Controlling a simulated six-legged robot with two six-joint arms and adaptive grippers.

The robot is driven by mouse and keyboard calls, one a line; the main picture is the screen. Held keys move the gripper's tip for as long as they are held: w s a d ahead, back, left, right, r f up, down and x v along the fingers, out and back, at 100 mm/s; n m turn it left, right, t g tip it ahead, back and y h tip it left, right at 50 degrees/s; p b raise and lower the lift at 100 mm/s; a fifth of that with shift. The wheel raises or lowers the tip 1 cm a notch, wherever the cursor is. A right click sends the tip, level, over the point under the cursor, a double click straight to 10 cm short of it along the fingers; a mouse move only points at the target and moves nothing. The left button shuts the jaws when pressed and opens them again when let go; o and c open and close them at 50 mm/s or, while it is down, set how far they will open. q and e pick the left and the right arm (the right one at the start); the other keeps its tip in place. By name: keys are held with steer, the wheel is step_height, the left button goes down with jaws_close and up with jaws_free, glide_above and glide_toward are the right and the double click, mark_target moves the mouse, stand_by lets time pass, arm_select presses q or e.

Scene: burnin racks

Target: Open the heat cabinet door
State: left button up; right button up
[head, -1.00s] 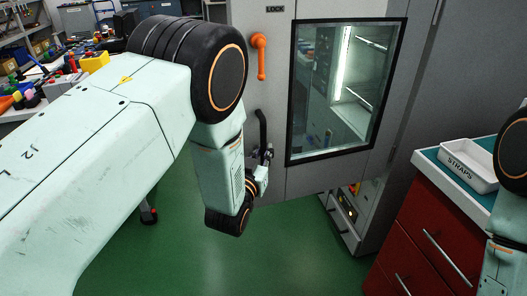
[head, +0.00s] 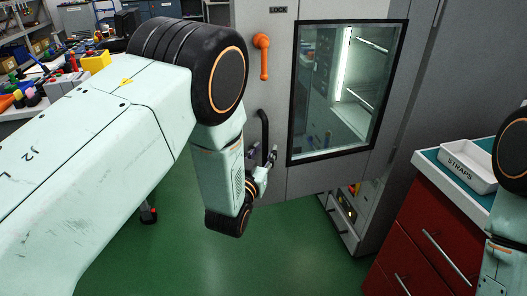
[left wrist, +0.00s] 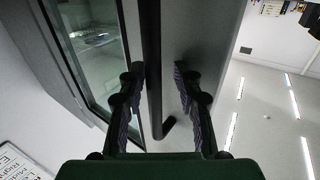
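The heat cabinet door (head: 330,177) is a grey panel with a dark-framed window, in the middle of the head view. It appears swung out, with green floor below its lower edge. An orange lock handle (head: 263,57) on it points down. A black upright bar handle (head: 264,128) sits below that. My left gripper (head: 263,156) is open at the bar's lower end. In the left wrist view its fingers (left wrist: 160,95) stand apart on either side of the bar (left wrist: 152,60); contact cannot be told. My right gripper is out of view.
A red drawer unit (head: 425,240) with a white straps tray (head: 468,165) on top stands at the right. Cabinet equipment (head: 343,215) shows below the door. A cluttered workbench (head: 25,112) is at the left. The green floor (head: 290,255) in front is clear.

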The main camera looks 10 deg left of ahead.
arm_select(q)
steer(key=shift+w+d, duration=0.1)
steer(key=shift+d, duration=0.1)
steer(key=s+a, duration=0.1)
steer(key=s, duration=1.1)
steer(key=s+a+f+g+y, duration=0.1)
steer(key=s+a+f+g, duration=0.1)
steer(key=s+f+g, duration=0.45)
steer(key=s+a+f+g+y, duration=0.1)
steer(key=s+a+f+g, duration=0.15)
steer(key=f, duration=0.65)
steer(key=s+a+f+g, duration=0.1)
steer(key=s+f+g, duration=0.2)
steer(key=s, duration=0.9)
steer(key=s+a+f+n+g, duration=0.1)
steer(key=s+a+f+g, duration=0.1)
steer(key=s+g, duration=0.4)
steer(key=s+f, duration=0.1)
steer(key=s, duration=0.4)
steer(key=shift+s+f+h, duration=0.3)
steer(key=shift+s+f, duration=0.05)
steer(key=shift+s, duration=0.05)
